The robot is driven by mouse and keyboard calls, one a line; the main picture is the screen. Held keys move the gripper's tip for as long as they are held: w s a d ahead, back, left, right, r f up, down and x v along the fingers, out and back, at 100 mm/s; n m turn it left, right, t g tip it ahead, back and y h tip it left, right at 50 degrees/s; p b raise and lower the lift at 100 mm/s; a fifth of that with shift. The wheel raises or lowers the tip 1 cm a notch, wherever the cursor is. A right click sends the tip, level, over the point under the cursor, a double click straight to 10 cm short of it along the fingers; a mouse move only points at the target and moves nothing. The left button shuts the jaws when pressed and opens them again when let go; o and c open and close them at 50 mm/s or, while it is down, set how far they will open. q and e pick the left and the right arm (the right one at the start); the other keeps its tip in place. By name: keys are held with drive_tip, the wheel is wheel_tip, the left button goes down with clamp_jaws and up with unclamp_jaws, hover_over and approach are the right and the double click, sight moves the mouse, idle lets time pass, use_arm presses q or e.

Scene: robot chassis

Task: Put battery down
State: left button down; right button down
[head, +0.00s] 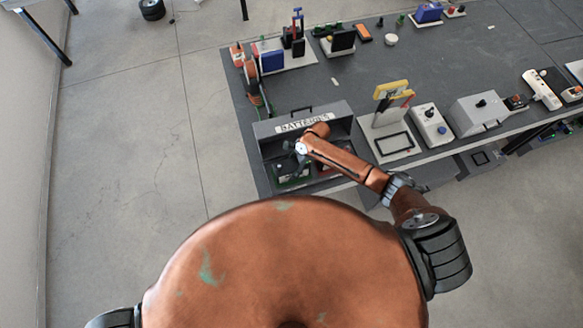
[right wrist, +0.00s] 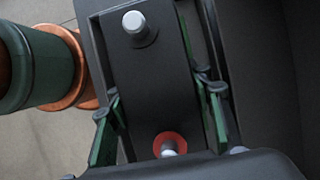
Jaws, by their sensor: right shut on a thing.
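The battery (right wrist: 150,85) is a dark block with a pale metal post at one end and a red-ringed post at the other. In the right wrist view my right gripper (right wrist: 163,122) has its green-padded fingers on both long sides of the battery and is shut on it. In the head view my right gripper (head: 293,170) is down inside the grey box labelled "BATTERIES" (head: 262,130), in its left part. The battery's underside is hidden, so I cannot tell whether it touches the box floor. My left gripper is out of view.
The box stands at the near left of a dark table (head: 360,80). Something red (head: 337,160) shows in its right part. A pale stand with a yellow top (head: 391,90) is close to its right. An orange and green upright object (head: 254,88) stands behind left.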

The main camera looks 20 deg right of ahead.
drive_tip(key=shift+w+a+r, duration=0.1)
drive_tip(key=shift+w+r, duration=0.05)
drive_tip(key=shift+w, duration=0.05)
drive_tip(key=c, duration=1.5)
unclamp_jaws()
drive_tip(key=shift+s+f, duration=0.2)
drive_tip(key=shift+f, duration=0.05)
drive_tip(key=o, duration=0.5)
drive_tip(key=v, duration=1.2)
drive_tip(key=shift+r, duration=0.15)
